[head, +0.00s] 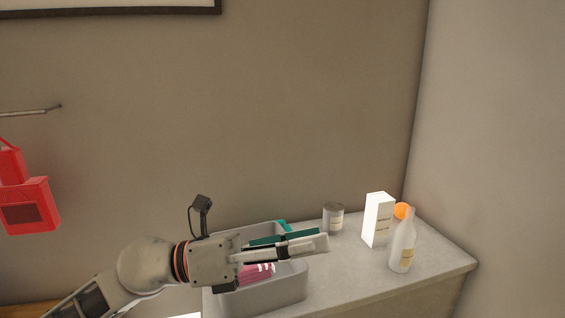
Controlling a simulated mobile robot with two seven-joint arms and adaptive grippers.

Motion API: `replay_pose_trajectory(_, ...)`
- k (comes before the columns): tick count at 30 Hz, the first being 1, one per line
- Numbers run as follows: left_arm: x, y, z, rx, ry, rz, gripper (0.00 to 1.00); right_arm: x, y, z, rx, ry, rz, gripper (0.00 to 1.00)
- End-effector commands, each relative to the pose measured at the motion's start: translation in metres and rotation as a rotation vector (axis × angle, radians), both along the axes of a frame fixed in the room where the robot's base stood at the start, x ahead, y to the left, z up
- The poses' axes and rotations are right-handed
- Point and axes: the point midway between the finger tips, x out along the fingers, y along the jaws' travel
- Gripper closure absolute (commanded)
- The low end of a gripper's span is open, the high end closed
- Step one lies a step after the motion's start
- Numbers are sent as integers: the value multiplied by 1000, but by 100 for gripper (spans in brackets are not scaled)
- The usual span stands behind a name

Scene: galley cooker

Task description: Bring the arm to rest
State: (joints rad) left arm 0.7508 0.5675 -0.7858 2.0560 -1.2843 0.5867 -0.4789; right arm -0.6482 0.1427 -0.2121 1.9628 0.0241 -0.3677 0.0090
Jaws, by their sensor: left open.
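My left arm comes in from the lower left. Its gripper (325,240) points right and hangs over a grey bin on the counter. The jaws are open, and I see nothing held between them. The grey bin (285,297) stands on the counter (350,284). A pink striped thing (258,272) and a teal thing (283,226) show at the bin, partly hidden by the gripper. My right gripper is not in view.
A wall closes the right side. Red things (30,203) hang at the left below a rail (30,112).

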Motion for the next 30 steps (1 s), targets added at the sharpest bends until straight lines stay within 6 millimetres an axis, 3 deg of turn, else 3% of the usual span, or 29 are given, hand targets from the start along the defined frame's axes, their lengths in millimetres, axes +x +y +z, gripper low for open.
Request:
replay_pose_trajectory(3, 15, 18, 24, -261, 172, 113, 40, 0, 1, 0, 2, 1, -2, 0)
replay_pose_trajectory(6, 38, 50, 31, -458, 327, 235, 40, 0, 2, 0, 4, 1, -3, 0)
replay_pose_trajectory(8, 53, 74, 27, -568, 427, 317, 40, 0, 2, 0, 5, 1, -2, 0)
replay_pose_trajectory(11, 77, 120, 4, -734, 600, 474, 40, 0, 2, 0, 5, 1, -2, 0)
replay_pose_trajectory(15, 96, 190, -57, -925, 847, 718, 40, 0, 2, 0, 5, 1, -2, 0)
replay_pose_trajectory(20, 88, 259, -143, -1066, 1093, 994, 40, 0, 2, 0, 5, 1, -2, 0)
replay_pose_trajectory(23, 67, 295, -199, -1121, 1229, 1167, 40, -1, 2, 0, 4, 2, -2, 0)
replay_pose_trajectory(27, 23, 336, -271, -1160, 1398, 1405, 40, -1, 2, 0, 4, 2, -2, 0)
replay_pose_trajectory(30, -9, 355, -306, -1167, 1483, 1539, 40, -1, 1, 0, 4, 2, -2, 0)
